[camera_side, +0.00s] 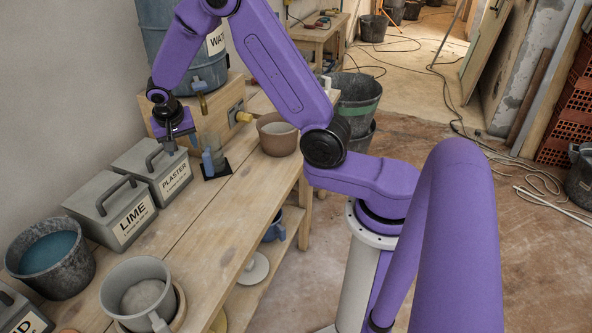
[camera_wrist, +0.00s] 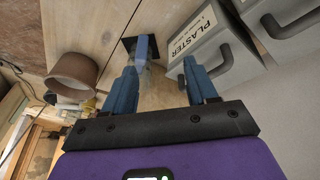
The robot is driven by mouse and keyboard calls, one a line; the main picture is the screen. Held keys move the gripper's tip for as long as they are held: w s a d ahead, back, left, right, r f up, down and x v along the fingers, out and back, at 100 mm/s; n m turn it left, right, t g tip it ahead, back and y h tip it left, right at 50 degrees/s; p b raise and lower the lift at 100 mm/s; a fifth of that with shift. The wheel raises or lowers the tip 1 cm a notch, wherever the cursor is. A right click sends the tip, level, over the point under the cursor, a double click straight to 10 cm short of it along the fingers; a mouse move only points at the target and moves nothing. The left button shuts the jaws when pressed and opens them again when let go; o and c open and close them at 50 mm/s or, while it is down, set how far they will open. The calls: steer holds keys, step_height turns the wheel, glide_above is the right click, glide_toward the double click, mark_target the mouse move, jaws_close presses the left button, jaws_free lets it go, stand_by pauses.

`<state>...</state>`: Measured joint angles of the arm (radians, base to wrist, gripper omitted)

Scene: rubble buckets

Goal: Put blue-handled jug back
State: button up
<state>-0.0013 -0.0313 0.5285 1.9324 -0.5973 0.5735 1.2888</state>
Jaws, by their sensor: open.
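The blue-handled jug (camera_side: 217,153) stands upright on a black square mat (camera_side: 207,176) on the wooden bench. Its blue handle (camera_side: 207,162) faces my gripper's side. In the wrist view the handle (camera_wrist: 146,48) shows ahead of the fingertips, between the lines of the two fingers, and hides much of the clear jug body. My gripper (camera_side: 171,147) is open and empty, to the left of the jug and apart from it, above the plaster box's back end. The wrist view shows my gripper's blue fingers (camera_wrist: 158,75) spread with nothing between them.
The grey plaster box (camera_side: 153,172) and lime box (camera_side: 112,209), with raised handles, stand left of the jug. A water barrel (camera_side: 207,72) stands behind.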

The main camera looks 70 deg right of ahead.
steer(key=s+a+r+n+y, duration=0.1)
steer(key=s+a+r+n, duration=0.2)
steer(key=s+a+n, duration=0.3)
steer(key=s+a+r+n+y, duration=0.1)
steer(key=s+a+r+n, duration=0.35)
steer(key=s, duration=0.45)
steer(key=s+r+n+g+y, duration=0.1)
steer(key=s+n+g+y, duration=0.1)
steer(key=s+n, duration=0.9)
steer(key=s, duration=1)
steer(key=shift+s+d+r, duration=0.25)
steer(key=shift+s+r, duration=0.05)
steer(key=shift+s, duration=0.1)
